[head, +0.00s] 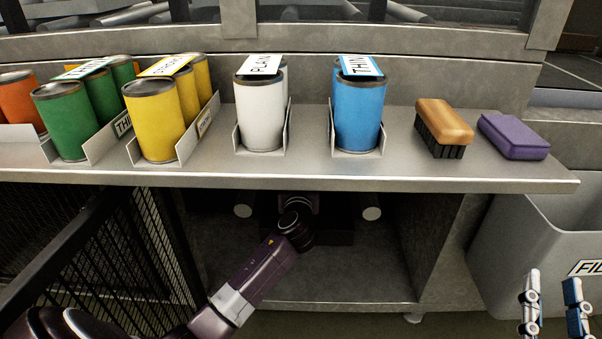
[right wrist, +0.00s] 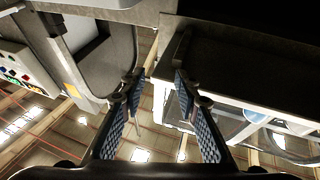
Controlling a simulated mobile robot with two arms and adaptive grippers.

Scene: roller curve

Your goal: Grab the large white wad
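No thing that is plainly a wad shows. The large white thing in the head view is a white can (head: 260,115) with a dark lid rim, upright in a metal holder on the shelf; a label reading PLAN lies on top. Part of another white can shows behind it. My right gripper (head: 552,305) is open at the bottom right, below and right of the shelf. In the right wrist view its fingers (right wrist: 163,115) are apart with nothing between them. My left arm reaches from the lower left to below the shelf; its gripper's fingers do not show.
On the shelf (head: 400,172) stand orange (head: 20,98), green (head: 65,118), yellow (head: 155,118) and blue (head: 358,112) cans. A brush (head: 444,125) and a purple sponge (head: 514,137) lie right. A grey bin (head: 535,235) is below right; black mesh (head: 120,250) stands lower left.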

